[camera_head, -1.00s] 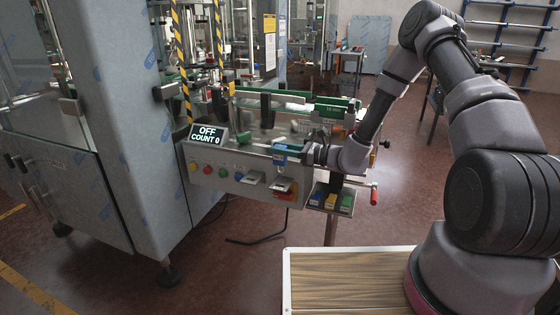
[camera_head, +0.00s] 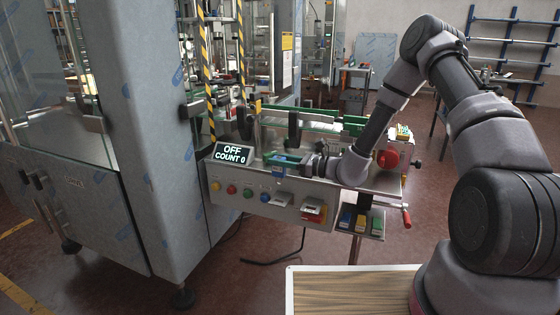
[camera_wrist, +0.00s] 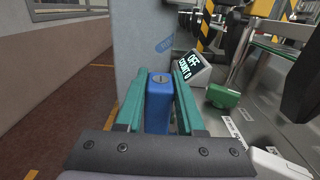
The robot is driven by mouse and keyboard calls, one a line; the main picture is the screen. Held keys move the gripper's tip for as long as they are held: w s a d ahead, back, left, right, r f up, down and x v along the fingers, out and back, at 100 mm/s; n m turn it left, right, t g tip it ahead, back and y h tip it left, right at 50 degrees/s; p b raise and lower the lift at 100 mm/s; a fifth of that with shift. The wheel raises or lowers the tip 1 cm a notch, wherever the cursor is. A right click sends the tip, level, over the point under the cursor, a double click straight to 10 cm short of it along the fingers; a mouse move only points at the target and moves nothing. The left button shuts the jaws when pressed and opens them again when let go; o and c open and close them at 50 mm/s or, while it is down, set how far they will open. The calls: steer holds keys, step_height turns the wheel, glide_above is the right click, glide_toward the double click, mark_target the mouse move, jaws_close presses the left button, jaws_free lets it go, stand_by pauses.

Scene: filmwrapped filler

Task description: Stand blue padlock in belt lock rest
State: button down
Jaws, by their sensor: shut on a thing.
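My gripper (camera_head: 286,160) is over the front edge of the machine's belt console, right of the display. In the wrist view its two teal fingers (camera_wrist: 160,98) are shut on the sides of the blue padlock (camera_wrist: 159,97). The padlock is upright between them, with a dark slot on the end facing the camera. Its far side and shackle are hidden. In the head view the fingers and wrist mostly hide it. I cannot tell which part is the belt lock rest.
The "OFF COUNT 0" display (camera_head: 233,153) stands beside the gripper. A green block (camera_wrist: 222,96) lies on the console top. A small tray (camera_head: 377,236) with coloured blocks hangs below. A red round part (camera_head: 388,158) is at the right end. The cabinet (camera_head: 155,130) is left.

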steer(key=shift+f, duration=0.2)
steer(key=shift+f, duration=4.6)
steer(key=shift+f, duration=0.35)
steer(key=shift+c, duration=2.2)
jaws_free()
steer(key=shift+d, duration=0.15)
